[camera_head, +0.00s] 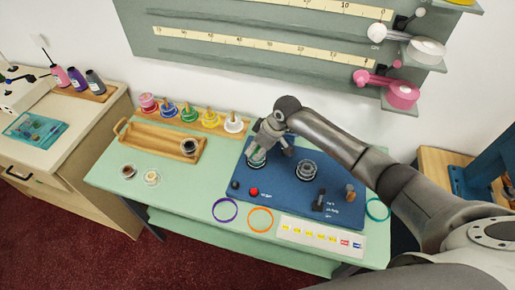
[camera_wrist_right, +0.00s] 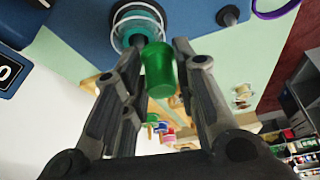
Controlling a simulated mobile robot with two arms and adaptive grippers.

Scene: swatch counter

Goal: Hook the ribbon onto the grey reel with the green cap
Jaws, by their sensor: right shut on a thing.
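My right gripper (camera_head: 262,143) is over the upper left of the blue mat (camera_head: 285,195). In the right wrist view its fingers (camera_wrist_right: 158,48) are closed around a green cap-like piece (camera_wrist_right: 160,72). A clear and grey reel (camera_head: 256,158) stands right below the gripper, partly hidden by it. It also shows in the right wrist view (camera_wrist_right: 126,22), with teal inside, just beyond the fingertips. I cannot tell whether the green piece touches it. A second grey reel (camera_head: 307,170) stands to its right. I cannot make out a ribbon. My left gripper is not in view.
Dark and red knobs (camera_head: 254,192) and small posts (camera_head: 350,192) stand on the mat. Purple (camera_head: 225,210), orange (camera_head: 260,220) and teal (camera_head: 377,210) rings lie around it. A wooden tray (camera_head: 150,141) and several coloured spools (camera_head: 189,114) stand left.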

